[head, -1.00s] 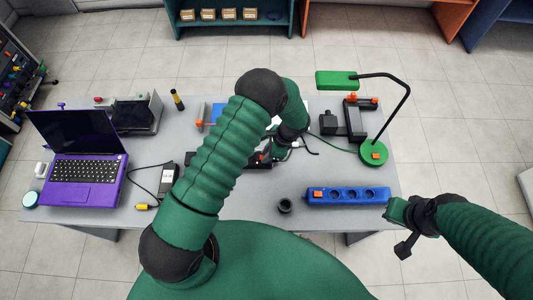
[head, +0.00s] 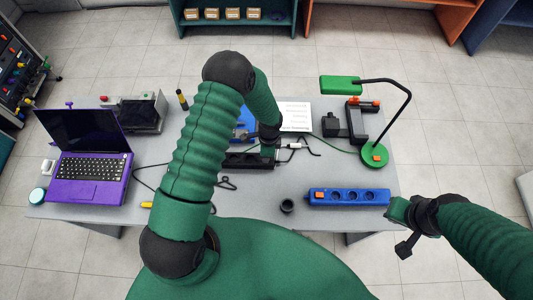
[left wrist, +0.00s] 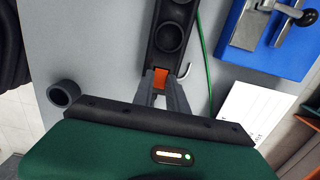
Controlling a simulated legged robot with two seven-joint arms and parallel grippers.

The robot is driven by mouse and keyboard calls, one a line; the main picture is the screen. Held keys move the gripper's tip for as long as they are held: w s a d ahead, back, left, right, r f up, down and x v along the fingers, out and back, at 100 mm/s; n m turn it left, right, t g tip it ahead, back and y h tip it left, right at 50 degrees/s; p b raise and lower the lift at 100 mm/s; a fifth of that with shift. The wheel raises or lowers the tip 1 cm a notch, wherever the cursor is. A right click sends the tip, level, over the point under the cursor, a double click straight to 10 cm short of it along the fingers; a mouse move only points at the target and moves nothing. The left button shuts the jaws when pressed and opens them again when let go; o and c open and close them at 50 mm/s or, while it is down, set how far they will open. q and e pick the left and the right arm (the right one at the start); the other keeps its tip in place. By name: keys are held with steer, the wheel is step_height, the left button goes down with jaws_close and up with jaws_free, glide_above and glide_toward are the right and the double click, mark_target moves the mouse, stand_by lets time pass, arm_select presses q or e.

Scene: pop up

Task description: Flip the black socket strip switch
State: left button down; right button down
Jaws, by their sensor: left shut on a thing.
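The black socket strip (head: 245,160) lies on the table behind my left arm, which hides part of it in the head view. In the left wrist view the strip (left wrist: 172,38) runs up from my fingers, with a round socket showing. Its orange switch (left wrist: 161,77) is at the near end, between the fingertips. My left gripper (left wrist: 163,86) is shut on this end of the strip; it also shows in the head view (head: 268,150). My right gripper (head: 398,211) is off the table's right edge, away from the strip; its fingers are unclear.
A blue socket strip (head: 348,197) with an orange switch lies front right. A small black cup (head: 287,205) stands near the front. A purple laptop (head: 88,178) is at left. A green lamp (head: 374,154) and a blue device (left wrist: 275,38) stand beyond. Cables lie near the strip.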

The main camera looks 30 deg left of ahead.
arm_select(q)
steer(key=shift+s+f, duration=0.1)
steer(key=c, duration=1.6)
jaws_free()
steer(key=shift+o, duration=1.4)
steer(key=shift+a, duration=0.15)
step_height(320, 180, up, 17)
steer(key=d+b, duration=0.1)
steer(key=shift+w+f, duration=0.15)
steer(key=shift+w, duration=0.3)
